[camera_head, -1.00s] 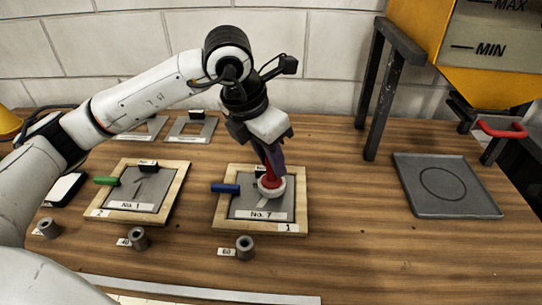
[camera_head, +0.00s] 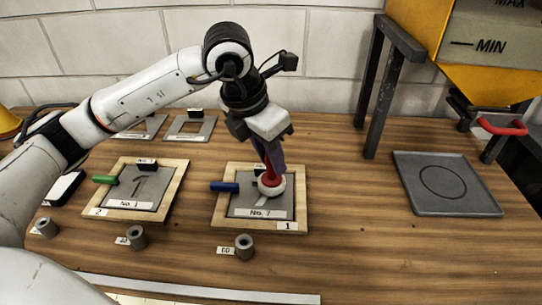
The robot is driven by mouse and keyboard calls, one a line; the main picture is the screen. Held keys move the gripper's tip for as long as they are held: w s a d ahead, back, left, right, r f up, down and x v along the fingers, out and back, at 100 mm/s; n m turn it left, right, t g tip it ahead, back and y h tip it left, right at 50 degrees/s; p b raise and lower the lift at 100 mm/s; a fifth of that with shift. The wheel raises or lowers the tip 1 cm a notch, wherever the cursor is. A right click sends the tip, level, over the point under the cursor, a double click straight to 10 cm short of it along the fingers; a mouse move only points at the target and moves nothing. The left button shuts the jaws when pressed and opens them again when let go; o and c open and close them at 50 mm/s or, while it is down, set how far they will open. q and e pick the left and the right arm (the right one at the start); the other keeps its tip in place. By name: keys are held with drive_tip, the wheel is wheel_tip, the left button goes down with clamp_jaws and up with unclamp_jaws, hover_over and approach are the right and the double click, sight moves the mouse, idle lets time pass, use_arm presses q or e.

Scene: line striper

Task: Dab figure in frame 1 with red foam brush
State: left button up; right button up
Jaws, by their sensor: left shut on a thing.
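The frame marked 1 (camera_head: 301,205) is a wooden frame around a grey plate labelled "No. 7", with a dark figure mostly hidden by the brush. My left gripper (camera_head: 271,160) points down over this frame, shut on the red foam brush (camera_head: 270,178). The brush's pale round foam head (camera_head: 272,188) is at the plate, over the figure; whether it presses on it I cannot tell. A blue-handled piece (camera_head: 224,187) lies across the frame's left edge. My right gripper is out of view.
Frame 2 (camera_head: 178,184) with a green-handled piece (camera_head: 105,180) stands at the left. Small grey cylinders (camera_head: 244,242) stand along the front. A grey tray (camera_head: 483,201) lies right, near a yellow hopper (camera_head: 465,75) on dark legs. Bare wood lies between frame 1 and the tray.

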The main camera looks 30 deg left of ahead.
use_arm(q)
drive_tip(key=shift+f+b, duration=0.45)
idle(0.5)
drive_tip(key=shift+r+p, duration=1.5)
drive_tip(key=shift+r, duration=0.8)
